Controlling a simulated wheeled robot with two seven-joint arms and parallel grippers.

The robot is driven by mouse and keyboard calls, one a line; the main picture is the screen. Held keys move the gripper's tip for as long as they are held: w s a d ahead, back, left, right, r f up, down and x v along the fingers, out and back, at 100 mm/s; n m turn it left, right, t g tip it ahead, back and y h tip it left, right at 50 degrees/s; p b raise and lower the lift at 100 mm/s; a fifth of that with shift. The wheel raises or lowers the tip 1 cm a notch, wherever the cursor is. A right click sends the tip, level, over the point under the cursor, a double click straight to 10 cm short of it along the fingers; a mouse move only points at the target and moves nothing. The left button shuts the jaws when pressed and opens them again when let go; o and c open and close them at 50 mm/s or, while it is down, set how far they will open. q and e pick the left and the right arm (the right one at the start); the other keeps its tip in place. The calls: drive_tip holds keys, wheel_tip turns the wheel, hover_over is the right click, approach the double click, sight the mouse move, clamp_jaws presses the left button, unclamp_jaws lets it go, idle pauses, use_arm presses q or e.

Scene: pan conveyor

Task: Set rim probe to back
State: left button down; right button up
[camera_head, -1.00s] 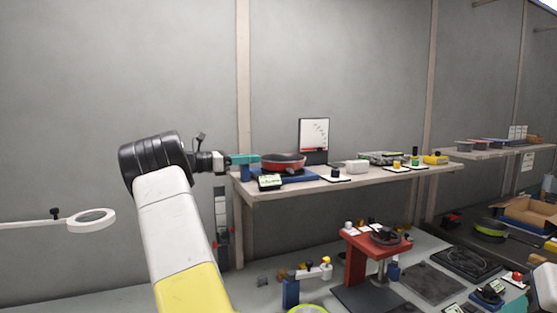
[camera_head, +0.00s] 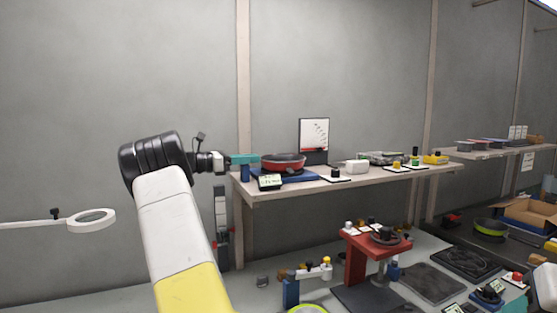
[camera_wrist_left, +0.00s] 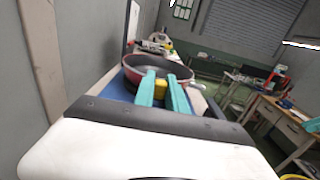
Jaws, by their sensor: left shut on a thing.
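My left gripper (camera_head: 256,159) reaches over the left end of the back shelf, its teal fingers at the left edge of a red pan (camera_head: 284,165). In the left wrist view the fingers (camera_wrist_left: 162,76) are shut on a small yellow piece (camera_wrist_left: 160,92) at the near side of the pan (camera_wrist_left: 126,74). The piece looks like the rim probe's grip, but the fingers hide most of it. The pan sits on a blue base (camera_head: 298,177), with a small display (camera_head: 270,182) in front.
A white chart board (camera_head: 314,134) stands behind the pan. A white block (camera_head: 357,167) and several small items lie farther right on the shelf (camera_head: 330,187). Below are a red stand (camera_head: 356,262) and a blue post (camera_head: 291,292). A ring magnifier (camera_head: 91,220) is at left.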

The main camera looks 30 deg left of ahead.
idle(0.4)
use_arm(q)
drive_tip(key=shift+v, duration=1.3)
drive_tip(key=c, duration=1.4)
unclamp_jaws()
drive_tip(key=shift+o, duration=0.2)
drive_tip(key=v, duration=0.8)
